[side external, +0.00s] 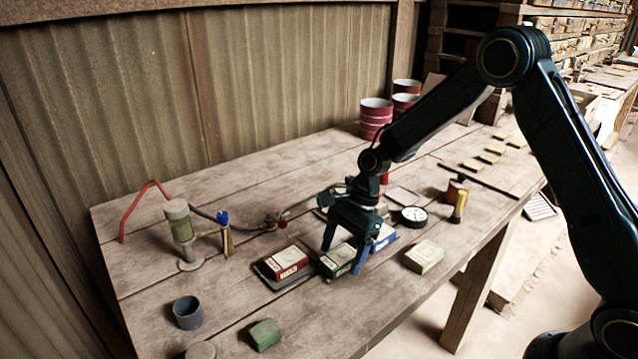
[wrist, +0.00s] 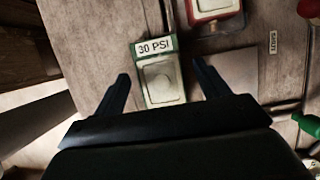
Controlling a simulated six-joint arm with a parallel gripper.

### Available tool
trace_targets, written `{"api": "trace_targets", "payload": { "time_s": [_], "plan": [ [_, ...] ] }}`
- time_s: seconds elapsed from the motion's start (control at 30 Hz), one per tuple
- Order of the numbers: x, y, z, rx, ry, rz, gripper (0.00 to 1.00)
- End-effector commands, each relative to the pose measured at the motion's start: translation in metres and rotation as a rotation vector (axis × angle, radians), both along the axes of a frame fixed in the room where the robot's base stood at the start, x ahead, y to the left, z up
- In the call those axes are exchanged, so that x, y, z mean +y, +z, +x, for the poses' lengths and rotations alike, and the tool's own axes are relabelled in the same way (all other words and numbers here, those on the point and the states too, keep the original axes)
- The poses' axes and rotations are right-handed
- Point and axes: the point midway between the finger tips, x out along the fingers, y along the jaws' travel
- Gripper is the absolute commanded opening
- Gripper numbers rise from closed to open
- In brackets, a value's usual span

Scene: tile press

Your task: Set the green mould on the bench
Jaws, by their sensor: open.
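The green mould (side external: 337,261) is a green block with a pale label on its face. It sits in the row of moulds near the middle of the bench (side external: 240,309). In the wrist view the green mould (wrist: 162,82) shows a "30 PSI" label and a pale raised panel. My gripper (side external: 342,262) is open, with its fingers pointing down on either side of the green mould. In the wrist view my gripper (wrist: 160,74) has a visible gap between each finger and the mould. Its near end is hidden by the gripper body.
A red mould (side external: 288,262) and a blue mould (side external: 384,238) stand close by. A cream block (side external: 424,257), a dial gauge (side external: 414,215) and a yellow-black cylinder (side external: 459,207) lie to the right. A pump (side external: 181,234), grey cup (side external: 188,313) and small green block (side external: 265,334) are left.

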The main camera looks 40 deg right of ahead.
Motion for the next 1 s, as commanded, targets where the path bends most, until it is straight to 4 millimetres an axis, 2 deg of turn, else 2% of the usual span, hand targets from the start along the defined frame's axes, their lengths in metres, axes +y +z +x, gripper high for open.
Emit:
{"api": "trace_targets", "payload": {
  "time_s": [0.27,0.8,1.0],
  "plan": [
    [-0.006,0.016,0.001,-0.004,-0.002,0.000,0.74],
    [-0.040,0.095,0.001,-0.005,-0.002,0.001,0.74],
    [-0.049,0.117,0.001,-0.003,-0.002,0.001,0.74]
  ]
}}
